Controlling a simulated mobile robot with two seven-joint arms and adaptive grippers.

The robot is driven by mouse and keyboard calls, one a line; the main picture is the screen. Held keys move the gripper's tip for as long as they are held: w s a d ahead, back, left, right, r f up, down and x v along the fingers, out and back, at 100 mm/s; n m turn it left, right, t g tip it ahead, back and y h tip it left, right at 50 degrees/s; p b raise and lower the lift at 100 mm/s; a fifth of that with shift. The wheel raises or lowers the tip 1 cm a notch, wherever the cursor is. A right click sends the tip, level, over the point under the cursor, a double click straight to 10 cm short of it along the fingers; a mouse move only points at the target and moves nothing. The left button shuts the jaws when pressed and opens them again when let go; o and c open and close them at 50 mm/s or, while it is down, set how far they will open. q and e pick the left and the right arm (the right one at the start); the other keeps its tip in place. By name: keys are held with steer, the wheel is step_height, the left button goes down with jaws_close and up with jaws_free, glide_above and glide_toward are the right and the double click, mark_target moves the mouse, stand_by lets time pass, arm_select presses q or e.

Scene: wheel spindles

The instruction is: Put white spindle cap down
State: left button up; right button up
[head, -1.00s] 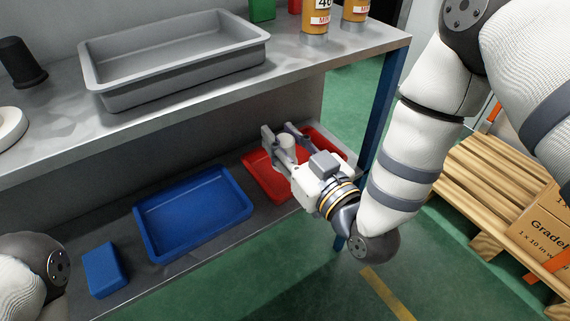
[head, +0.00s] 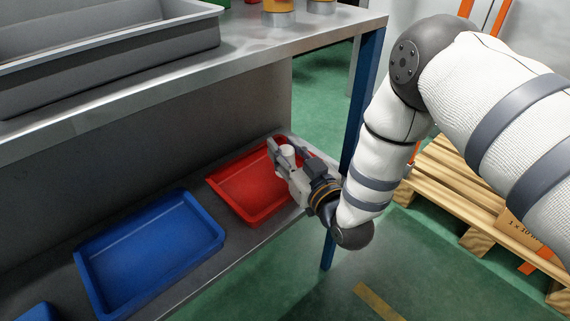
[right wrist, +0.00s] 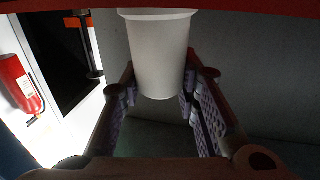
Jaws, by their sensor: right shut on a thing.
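My right gripper (head: 282,150) is over the right part of the red tray (head: 262,211) on the lower shelf. It is shut on the white spindle cap (head: 288,151), whose pale end shows between the fingers. In the right wrist view the white cap (right wrist: 160,55) is a tapered cup shape between the two finger pads (right wrist: 158,100), its wider rim at the top of the picture. I cannot tell from these views whether the cap touches the tray. My left gripper is not in view.
A blue tray (head: 150,250) lies left of the red tray, with a blue block (head: 38,312) at the bottom left. The upper shelf (head: 250,55) with a grey bin (head: 110,62) overhangs the trays. A blue post (head: 366,90) stands near my right arm.

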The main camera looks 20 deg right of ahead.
step_height(320, 180, down, 4)
steer(key=shift+d+r+b, duration=0.1)
steer(key=shift+b, duration=0.55)
steer(key=shift+r, duration=0.2)
steer(key=shift+f, duration=0.2)
steer(key=o, duration=1.1)
steer(key=shift+c, duration=0.2)
steer(key=shift+r, duration=0.15)
